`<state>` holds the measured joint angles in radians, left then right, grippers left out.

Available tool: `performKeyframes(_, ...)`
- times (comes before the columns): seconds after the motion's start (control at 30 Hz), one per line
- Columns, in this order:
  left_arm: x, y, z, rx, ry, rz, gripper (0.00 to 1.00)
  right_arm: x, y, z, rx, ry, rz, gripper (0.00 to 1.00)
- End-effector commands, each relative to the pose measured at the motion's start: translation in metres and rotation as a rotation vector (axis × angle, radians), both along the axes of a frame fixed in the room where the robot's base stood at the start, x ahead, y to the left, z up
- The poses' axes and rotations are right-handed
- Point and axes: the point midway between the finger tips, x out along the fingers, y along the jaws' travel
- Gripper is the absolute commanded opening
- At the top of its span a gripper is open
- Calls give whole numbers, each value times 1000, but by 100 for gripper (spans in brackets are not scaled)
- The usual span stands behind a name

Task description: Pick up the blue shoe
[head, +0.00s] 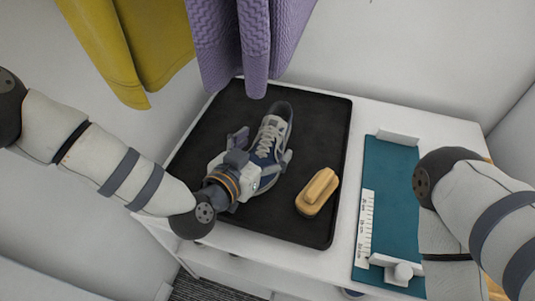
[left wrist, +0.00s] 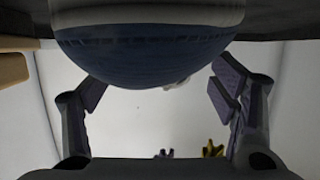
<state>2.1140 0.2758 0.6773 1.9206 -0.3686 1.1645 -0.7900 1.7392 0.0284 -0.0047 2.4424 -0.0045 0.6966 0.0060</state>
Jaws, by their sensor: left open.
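The blue shoe (head: 270,136), with grey and white parts and pale laces, lies on a black tray (head: 325,115) with its far end toward the wall. My left gripper (head: 262,146) is over the near part of the shoe, with one finger on each side. Its fingers are spread. In the left wrist view the rounded blue end of the shoe (left wrist: 145,45) fills the top middle, between and beyond the two fingers of the left gripper (left wrist: 158,88). I cannot tell whether the fingers touch it. The hand hides part of the shoe. My right gripper is not in view.
A wooden brush (head: 317,191) lies on the tray, right of the shoe. A teal measuring board (head: 387,190) with a white ruler lies to the right on the white table (head: 352,215). Yellow (head: 135,50) and purple (head: 240,40) cloths hang above the left and back.

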Motion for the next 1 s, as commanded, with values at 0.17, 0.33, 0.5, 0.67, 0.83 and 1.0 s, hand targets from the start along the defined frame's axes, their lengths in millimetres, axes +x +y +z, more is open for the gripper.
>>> performKeyframes(0.17,9,-5,-3,-1,1,-1,79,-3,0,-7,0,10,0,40)
performKeyframes(0.33,9,-5,-2,-1,0,0,70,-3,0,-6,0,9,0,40)
performKeyframes(0.5,9,-5,-2,-1,0,0,31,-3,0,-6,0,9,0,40)
performKeyframes(0.67,9,-5,-2,-2,0,-1,14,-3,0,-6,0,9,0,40)
performKeyframes(0.83,8,-6,-1,-1,1,-2,14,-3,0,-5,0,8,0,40)
performKeyframes(1.0,9,-5,17,-2,-3,-1,14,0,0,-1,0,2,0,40)
